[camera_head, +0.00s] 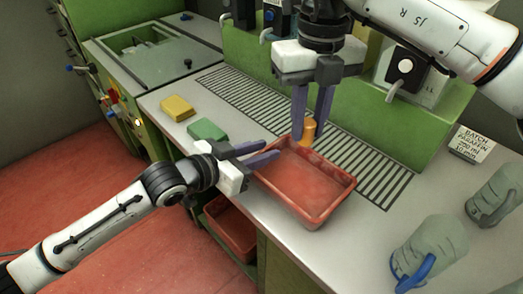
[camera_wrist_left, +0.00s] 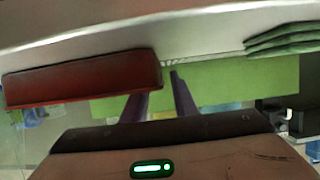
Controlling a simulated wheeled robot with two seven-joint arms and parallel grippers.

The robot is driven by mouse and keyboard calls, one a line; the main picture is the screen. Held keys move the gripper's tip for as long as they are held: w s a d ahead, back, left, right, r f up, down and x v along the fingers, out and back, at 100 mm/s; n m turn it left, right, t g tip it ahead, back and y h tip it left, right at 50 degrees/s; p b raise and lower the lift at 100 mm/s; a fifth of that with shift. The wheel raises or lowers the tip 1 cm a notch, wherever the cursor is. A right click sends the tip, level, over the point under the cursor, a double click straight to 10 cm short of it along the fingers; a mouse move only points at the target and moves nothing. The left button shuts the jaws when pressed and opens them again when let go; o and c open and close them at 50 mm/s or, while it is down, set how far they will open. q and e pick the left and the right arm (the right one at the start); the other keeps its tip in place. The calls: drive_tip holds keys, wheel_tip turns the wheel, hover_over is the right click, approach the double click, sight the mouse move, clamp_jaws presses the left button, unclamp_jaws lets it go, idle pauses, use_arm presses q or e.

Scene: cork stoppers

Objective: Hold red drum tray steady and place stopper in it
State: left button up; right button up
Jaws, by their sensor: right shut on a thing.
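The red drum tray (camera_head: 312,182) sits on the grey bench near its front edge, and its inside looks empty. It also shows in the left wrist view (camera_wrist_left: 85,80). My left gripper (camera_head: 271,149) is at the tray's left corner with its two fingers apart. In the left wrist view the fingers (camera_wrist_left: 160,90) are spread beside the tray's end, and I cannot tell whether they touch it. My right gripper (camera_head: 309,130) points down and is shut on an orange-brown stopper (camera_head: 308,134), just behind the tray's far rim.
A striped grate (camera_head: 380,185) runs behind the tray. A yellow block (camera_head: 177,108) and a green block (camera_head: 207,129) lie to the left. Clear jugs (camera_head: 436,246) and a paraffin sign (camera_head: 471,143) stand at the right. Another red bin (camera_head: 232,230) is below the bench edge.

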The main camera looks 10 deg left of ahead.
use_arm(q)
clamp_jaws()
use_arm(e)
drive_tip(key=shift+f, duration=0.1)
hover_over(298, 184)
drive_tip(key=shift+f, duration=5.3)
drive_tip(key=o, duration=1.1)
drive_tip(key=shift+c, duration=0.2)
